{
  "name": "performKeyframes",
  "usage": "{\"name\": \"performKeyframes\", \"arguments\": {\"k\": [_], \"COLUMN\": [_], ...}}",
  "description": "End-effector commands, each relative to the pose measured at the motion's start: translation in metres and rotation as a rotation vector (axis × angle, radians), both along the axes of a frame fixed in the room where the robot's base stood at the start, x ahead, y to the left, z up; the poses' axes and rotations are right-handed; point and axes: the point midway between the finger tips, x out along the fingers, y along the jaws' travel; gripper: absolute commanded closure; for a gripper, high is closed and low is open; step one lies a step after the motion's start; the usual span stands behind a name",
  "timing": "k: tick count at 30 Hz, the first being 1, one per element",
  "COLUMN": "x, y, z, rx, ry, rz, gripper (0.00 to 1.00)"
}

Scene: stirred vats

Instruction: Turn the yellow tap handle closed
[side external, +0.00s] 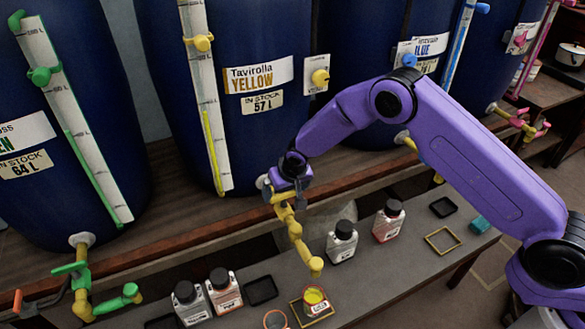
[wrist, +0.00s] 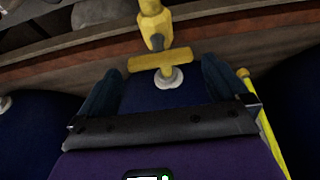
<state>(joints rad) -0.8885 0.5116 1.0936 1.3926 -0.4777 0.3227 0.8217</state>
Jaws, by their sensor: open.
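The yellow tap (side external: 290,222) comes off the front of the blue vat labelled YELLOW and runs down to a spout above the bench. Its crossbar handle (wrist: 150,60) lies nearly level across the wrist view, in front of the white flange (wrist: 170,80). My gripper (side external: 286,188) is at the top of the tap in the side view and hides part of the handle there. In the wrist view my gripper (wrist: 162,68) is open, one finger on each side of the handle, with gaps at both ends. A container with yellow contents (side external: 315,296) stands below the spout; no stream is clear.
A green tap (side external: 82,285) is at lower left. Grey and red-labelled bottles (side external: 342,242) and black trays (side external: 261,290) stand on the bench (side external: 380,275). The wooden ledge (side external: 180,235) runs under the vats. My purple arm crosses the right side.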

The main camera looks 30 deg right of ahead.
Motion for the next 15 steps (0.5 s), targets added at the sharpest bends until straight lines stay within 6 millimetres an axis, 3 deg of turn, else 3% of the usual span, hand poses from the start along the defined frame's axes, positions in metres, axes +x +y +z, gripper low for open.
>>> {"name": "performKeyframes", "arguments": {"k": [15], "x": [-0.034], "y": [0.001], "z": [0.084], "rx": [0.002], "ry": [-0.004], "rz": [0.000], "gripper": [0.00]}}
